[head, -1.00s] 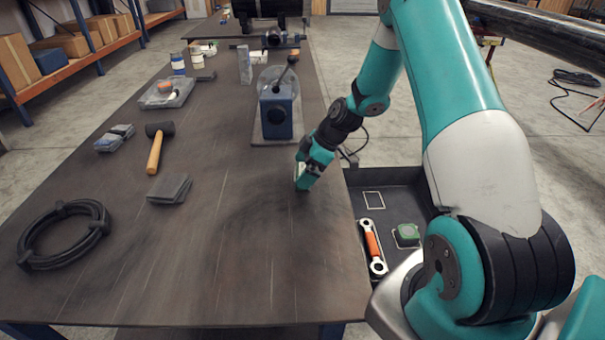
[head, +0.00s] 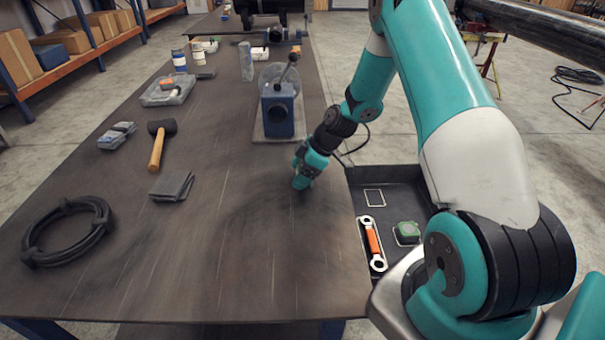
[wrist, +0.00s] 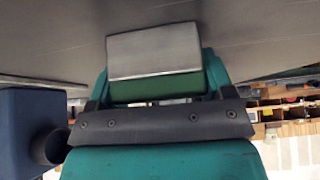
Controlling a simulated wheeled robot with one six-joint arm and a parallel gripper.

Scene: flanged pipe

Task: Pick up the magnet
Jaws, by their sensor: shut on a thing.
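The magnet, a block with a light grey metal face (wrist: 154,52) and a green part, sits between the fingers of my gripper (wrist: 158,72) in the wrist view. My gripper is shut on it. In the head view my gripper (head: 302,183) points down over the right side of the workbench (head: 230,250), near its right edge. The magnet is mostly hidden by the fingers there. I cannot tell whether it touches the bench top.
A blue machine (head: 278,112) stands just behind my gripper. A black tray (head: 385,185) beside the bench holds an orange-handled wrench (head: 373,243) and a green item (head: 407,231). A hammer (head: 157,150), grey pads (head: 172,186) and a black ring (head: 68,232) lie left. The bench's front middle is clear.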

